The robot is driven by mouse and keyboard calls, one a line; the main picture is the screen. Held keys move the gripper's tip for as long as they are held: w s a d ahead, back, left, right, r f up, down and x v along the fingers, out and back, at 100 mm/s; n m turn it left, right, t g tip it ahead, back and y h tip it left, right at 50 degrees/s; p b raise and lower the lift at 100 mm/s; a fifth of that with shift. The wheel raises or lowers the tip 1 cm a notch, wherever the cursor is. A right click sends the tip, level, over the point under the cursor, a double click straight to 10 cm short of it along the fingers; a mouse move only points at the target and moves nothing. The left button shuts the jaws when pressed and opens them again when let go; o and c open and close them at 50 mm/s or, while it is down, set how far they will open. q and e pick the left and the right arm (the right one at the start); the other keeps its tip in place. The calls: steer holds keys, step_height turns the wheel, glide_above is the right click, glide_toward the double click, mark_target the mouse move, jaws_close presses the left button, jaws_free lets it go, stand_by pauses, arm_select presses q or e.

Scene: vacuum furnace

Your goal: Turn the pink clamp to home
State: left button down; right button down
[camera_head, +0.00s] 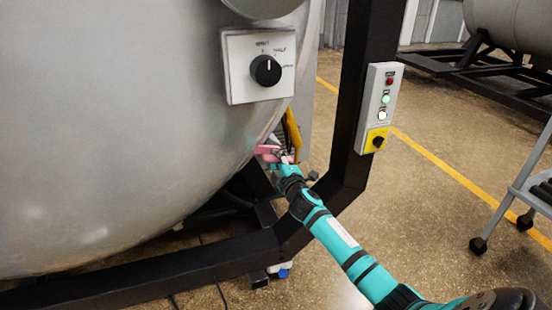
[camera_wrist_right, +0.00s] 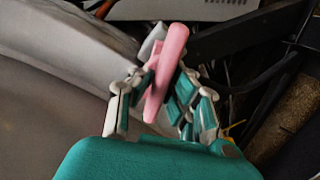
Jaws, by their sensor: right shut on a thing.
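The pink clamp (camera_head: 268,152) sits at the lower right edge of the big grey furnace vessel (camera_head: 120,130). In the right wrist view the pink clamp (camera_wrist_right: 167,70) is a tilted bar running between the fingers. My right gripper (camera_head: 284,166) reaches in from the lower right, and in the wrist view its fingers (camera_wrist_right: 160,100) are shut on the clamp from both sides. The clamp's mount is mostly hidden behind the clamp and the fingers. My left gripper does not show.
A black frame post (camera_head: 372,50) carries a button box (camera_head: 380,100) just right of the clamp. A panel with a black knob (camera_head: 265,70) is above it. A yellow part (camera_head: 293,134) stands close behind the clamp. A cart (camera_head: 530,190) is at the right, with open floor between.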

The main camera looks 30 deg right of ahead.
steer(key=m+p, duration=0.1)
steer(key=m, duration=0.2)
steer(key=shift+m, duration=0.3)
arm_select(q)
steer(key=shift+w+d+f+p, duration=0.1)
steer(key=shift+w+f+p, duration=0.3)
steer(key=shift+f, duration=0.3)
arm_select(e)
steer(key=shift+m, duration=0.7)
steer(key=c, duration=1.3)
jaws_free()
steer(key=shift+d, duration=0.1)
steer(key=shift+r, duration=0.1)
steer(key=v, duration=1.2)
